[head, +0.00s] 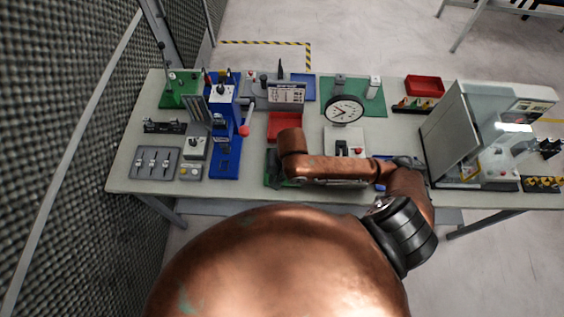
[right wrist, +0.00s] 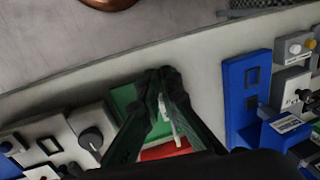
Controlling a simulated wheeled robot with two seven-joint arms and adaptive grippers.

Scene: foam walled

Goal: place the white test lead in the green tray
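The green tray (head: 269,168) lies near the front edge of the bench, left of centre, partly covered by my right arm in the head view. It also shows in the right wrist view (right wrist: 124,97) under my right gripper (right wrist: 160,76). The gripper's fingertips are nearly together, over the tray. The white test lead (right wrist: 168,112) shows as a thin white strip between the fingers, and they look shut on it. I cannot tell whether the lead touches the tray floor. My left gripper is not in view.
A red tray (head: 285,122) lies just behind the green tray. A blue panel (head: 225,163) with switches stands to its left. A grey box with a black knob (right wrist: 91,137) is close beside the green tray. A large grey machine (head: 452,125) stands at the right.

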